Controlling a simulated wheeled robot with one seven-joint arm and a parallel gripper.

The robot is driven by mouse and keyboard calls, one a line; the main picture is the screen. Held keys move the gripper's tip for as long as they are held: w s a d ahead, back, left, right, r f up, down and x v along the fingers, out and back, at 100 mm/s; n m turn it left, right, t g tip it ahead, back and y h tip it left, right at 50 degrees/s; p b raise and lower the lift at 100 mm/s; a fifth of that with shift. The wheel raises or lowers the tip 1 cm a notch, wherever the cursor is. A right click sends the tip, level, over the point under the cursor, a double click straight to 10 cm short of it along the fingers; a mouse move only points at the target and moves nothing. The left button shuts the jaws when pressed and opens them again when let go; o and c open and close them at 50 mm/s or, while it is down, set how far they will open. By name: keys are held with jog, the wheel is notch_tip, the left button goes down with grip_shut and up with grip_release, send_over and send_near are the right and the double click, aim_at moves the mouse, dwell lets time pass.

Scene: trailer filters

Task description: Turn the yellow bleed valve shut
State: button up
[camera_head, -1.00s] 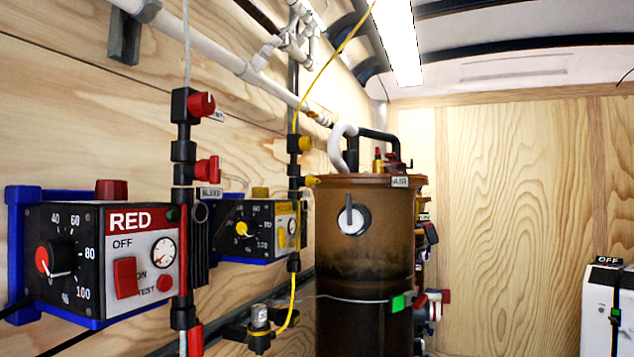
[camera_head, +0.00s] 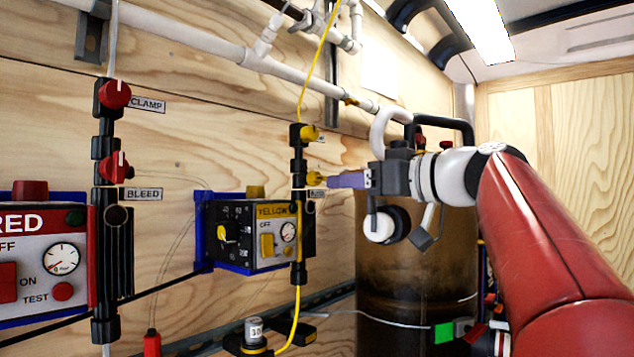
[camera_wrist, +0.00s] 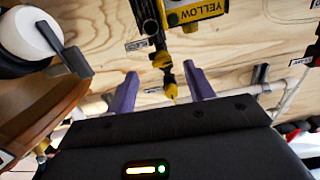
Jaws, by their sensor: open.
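The yellow bleed valve (camera_head: 315,178) is a small yellow handle on the black upright fitting above the yellow control box (camera_head: 262,234). My gripper (camera_head: 330,181) has purple fingers and points left at this valve, close to it. In the wrist view, which is upside down, the two fingers of my gripper (camera_wrist: 160,70) stand apart. The yellow bleed valve (camera_wrist: 162,60) shows in the gap between them, and I cannot tell whether it is touched. The yellow clamp valve (camera_head: 310,133) sits just above the bleed valve. The bleed handle's exact angle is too small to tell.
The brown filter tank (camera_head: 395,270) with a white-and-black knob (camera_head: 383,225) stands right behind my gripper. The red bleed valve (camera_head: 113,168) and red clamp valve (camera_head: 114,94) are at the left. A white pipe (camera_head: 190,42) runs along the wall above.

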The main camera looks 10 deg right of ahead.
aim_at(323, 177)
jog(key=x, duration=0.2)
jog(key=p+x, duration=0.1)
jog(key=x, duration=0.2)
jog(key=r+x, duration=0.1)
jog(key=x, duration=0.2)
jog(key=shift+s, duration=0.1)
jog(key=shift+c, duration=0.4)
